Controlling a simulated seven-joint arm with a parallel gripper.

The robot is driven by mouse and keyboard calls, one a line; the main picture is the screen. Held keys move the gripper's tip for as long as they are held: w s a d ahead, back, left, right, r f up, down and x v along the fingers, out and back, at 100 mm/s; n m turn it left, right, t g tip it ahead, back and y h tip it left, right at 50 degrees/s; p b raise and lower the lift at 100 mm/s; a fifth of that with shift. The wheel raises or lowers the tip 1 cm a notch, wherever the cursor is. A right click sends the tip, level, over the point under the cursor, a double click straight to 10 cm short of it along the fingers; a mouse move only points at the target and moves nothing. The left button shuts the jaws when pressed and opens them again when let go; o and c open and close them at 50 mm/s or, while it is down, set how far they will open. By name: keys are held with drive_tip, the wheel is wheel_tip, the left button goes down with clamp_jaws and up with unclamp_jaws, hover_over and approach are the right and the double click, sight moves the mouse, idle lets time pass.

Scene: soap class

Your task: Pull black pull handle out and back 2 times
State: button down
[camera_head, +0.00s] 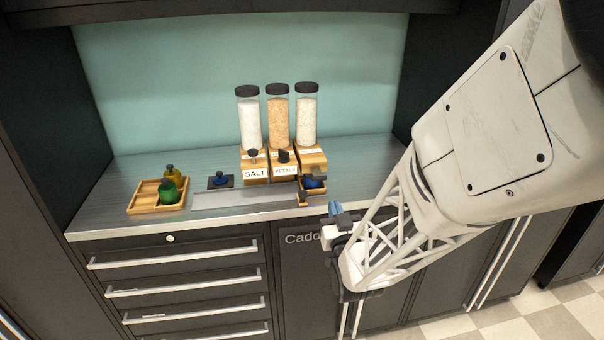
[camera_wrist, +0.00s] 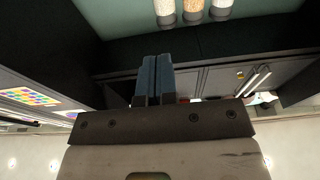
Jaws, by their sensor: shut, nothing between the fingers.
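Three clear jars with black lids stand on wooden dispenser bases on the counter. Black knob-like handles show at the front of the SALT base (camera_head: 253,153) and the PETALS base (camera_head: 284,156). At the right base (camera_head: 312,158), dark parts and a blue round object (camera_head: 313,183) crowd the front, so its handle is hard to make out. My gripper (camera_head: 336,208) is in front of the counter edge, below and right of the right base, apart from the handles. Its blue fingers (camera_wrist: 154,80) are together and empty in the wrist view.
A wooden tray (camera_head: 143,207) with a green and a yellow-green bottle is at the left. A small black stand with a blue top (camera_head: 221,180) is left of the dispensers.

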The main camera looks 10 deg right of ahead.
approach(322, 176)
drive_tip(key=w+r, duration=0.3)
drive_tip(key=r, duration=0.1)
drive_tip(key=shift+w+a+f, duration=0.2)
drive_tip(key=shift+w+f, duration=0.3)
drive_tip(key=shift+w, duration=0.35)
drive_tip(key=shift+w+a+f, duration=0.15)
drive_tip(key=shift+w+f, duration=0.4)
drive_tip(key=shift+w, duration=0.3)
drive_tip(key=shift+w, duration=1.9)
drive_tip(key=shift+r, duration=0.1)
drive_tip(key=shift+s+r, duration=0.5)
drive_tip(key=shift+s, duration=0.35)
drive_tip(key=shift+s+r, duration=0.5)
drive_tip(key=shift+s, duration=0.4)
drive_tip(key=s+f, duration=0.2)
drive_tip(key=s, duration=0.8)
